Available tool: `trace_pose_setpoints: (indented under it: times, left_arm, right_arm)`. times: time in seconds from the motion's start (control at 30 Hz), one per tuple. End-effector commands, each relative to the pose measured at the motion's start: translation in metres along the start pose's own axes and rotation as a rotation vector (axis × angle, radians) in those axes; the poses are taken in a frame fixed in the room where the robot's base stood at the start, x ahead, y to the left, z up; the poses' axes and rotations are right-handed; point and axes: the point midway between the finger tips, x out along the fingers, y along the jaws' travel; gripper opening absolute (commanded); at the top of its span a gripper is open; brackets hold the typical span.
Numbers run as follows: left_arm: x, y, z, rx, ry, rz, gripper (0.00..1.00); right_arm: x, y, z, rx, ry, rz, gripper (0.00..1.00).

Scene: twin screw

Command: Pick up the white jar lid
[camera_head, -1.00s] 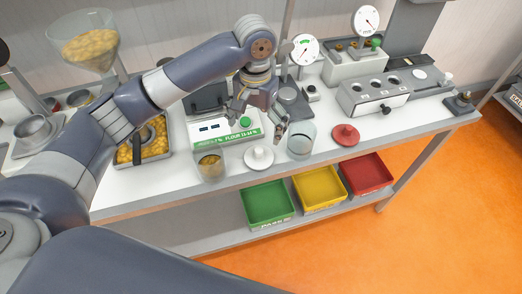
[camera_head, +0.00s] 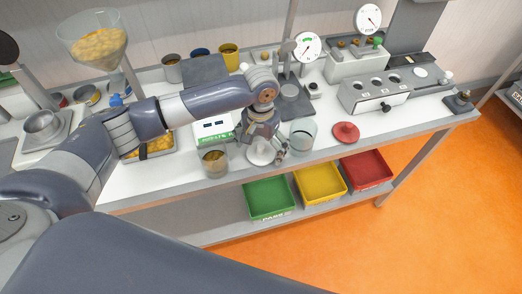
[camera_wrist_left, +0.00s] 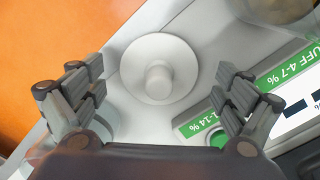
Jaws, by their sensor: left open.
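The white jar lid (camera_head: 259,157) is a round disc with a knob, lying on the white bench top near its front edge. In the left wrist view the lid (camera_wrist_left: 159,68) shows whole, with its knob pointing at the camera. My left gripper (camera_head: 264,150) is right over the lid in the head view and partly covers it. In the left wrist view my left gripper (camera_wrist_left: 160,92) is open, one finger to each side of the knob, with nothing between them. I cannot tell whether the fingers touch the lid. My right gripper is not in view.
A glass jar with grain (camera_head: 213,163) stands left of the lid, and an empty glass jar (camera_head: 302,136) stands close on its right. A red lid (camera_head: 345,133) lies further right. Green (camera_head: 268,198), yellow (camera_head: 320,183) and red (camera_head: 365,170) bins sit on the lower shelf.

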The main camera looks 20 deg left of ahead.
Motion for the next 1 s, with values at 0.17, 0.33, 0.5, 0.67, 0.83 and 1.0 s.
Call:
trace_pose_setpoints:
  times: [0.17, 0.33, 0.5, 0.67, 0.83, 1.0]
  left_arm:
    - [0.000, 0.000, 0.000, 0.001, 0.000, 0.000, 0.69]
    - [0.000, 0.000, 0.000, 0.001, 0.000, 0.000, 0.50]
    - [-0.001, 0.000, 0.000, 0.001, 0.000, 0.000, 0.50]
    - [-0.002, 0.000, 0.000, 0.001, 0.001, 0.000, 0.50]
    - [-0.012, 0.001, -0.001, 0.001, 0.003, 0.001, 0.50]
    - [-0.036, 0.001, -0.001, 0.002, 0.005, 0.002, 0.50]
  right_arm:
    - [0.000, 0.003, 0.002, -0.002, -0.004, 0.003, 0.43]
    - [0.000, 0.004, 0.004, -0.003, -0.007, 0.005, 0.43]
    - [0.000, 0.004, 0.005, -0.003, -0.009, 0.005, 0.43]
    - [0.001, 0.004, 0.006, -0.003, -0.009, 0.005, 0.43]
    - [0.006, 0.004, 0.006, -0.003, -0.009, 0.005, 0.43]
    - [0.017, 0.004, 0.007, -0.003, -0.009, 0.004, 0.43]
